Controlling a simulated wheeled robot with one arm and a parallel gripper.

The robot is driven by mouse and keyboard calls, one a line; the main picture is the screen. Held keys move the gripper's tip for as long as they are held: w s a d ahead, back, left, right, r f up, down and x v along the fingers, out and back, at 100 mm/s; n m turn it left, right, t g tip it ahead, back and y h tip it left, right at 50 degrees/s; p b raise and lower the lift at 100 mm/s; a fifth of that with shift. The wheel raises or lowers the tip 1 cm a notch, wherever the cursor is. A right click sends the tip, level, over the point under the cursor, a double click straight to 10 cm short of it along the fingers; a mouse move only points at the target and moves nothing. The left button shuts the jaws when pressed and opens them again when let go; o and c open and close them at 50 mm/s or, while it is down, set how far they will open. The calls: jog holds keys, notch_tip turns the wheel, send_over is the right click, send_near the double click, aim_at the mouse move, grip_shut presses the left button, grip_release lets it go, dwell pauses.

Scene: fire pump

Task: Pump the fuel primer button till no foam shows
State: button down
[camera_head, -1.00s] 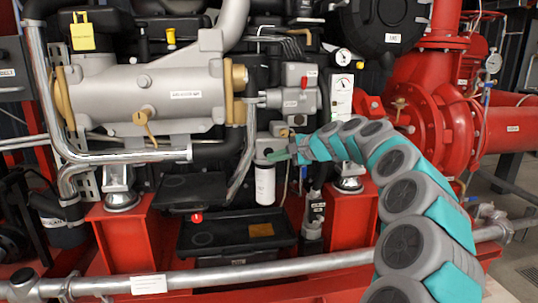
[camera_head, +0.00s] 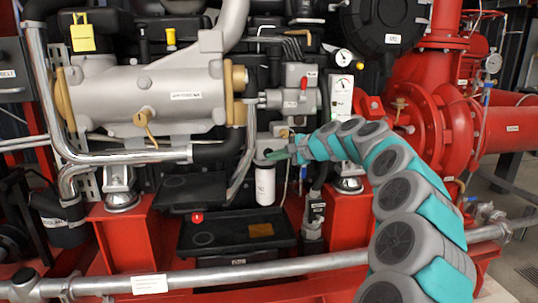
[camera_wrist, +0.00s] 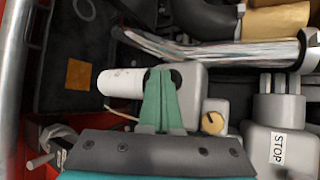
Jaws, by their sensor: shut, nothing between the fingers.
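My gripper (camera_head: 277,155) is shut and empty, with its green fingertips at the grey filter head (camera_head: 265,146) above the white fuel filter (camera_head: 265,184). In the wrist view the green fingers (camera_wrist: 163,98) point at the grey head (camera_wrist: 188,92), close to a black round part (camera_wrist: 176,79) that they partly cover. I cannot tell whether the tips touch it. The white filter (camera_wrist: 121,83) lies to the left of the fingers there. A brass-coloured knob (camera_wrist: 212,122) sits just to the right of them. No foam can be made out.
A black tray (camera_head: 205,238) with an orange patch stands below the filter. A grey box with a red lever (camera_head: 303,84) is above my gripper. A silver pipe (camera_head: 200,281) runs across the front. A STOP label (camera_wrist: 279,148) shows in the wrist view.

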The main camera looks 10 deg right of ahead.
jog(key=shift+w+p, duration=0.55)
jog(key=shift+w, duration=0.3)
dwell(0.8)
jog(key=shift+s, duration=0.2)
jog(key=shift+s+b, duration=0.3)
jog(key=shift+s, duration=0.8)
jog(key=s, duration=0.5)
jog(key=shift+b, duration=0.3)
dwell(2.6)
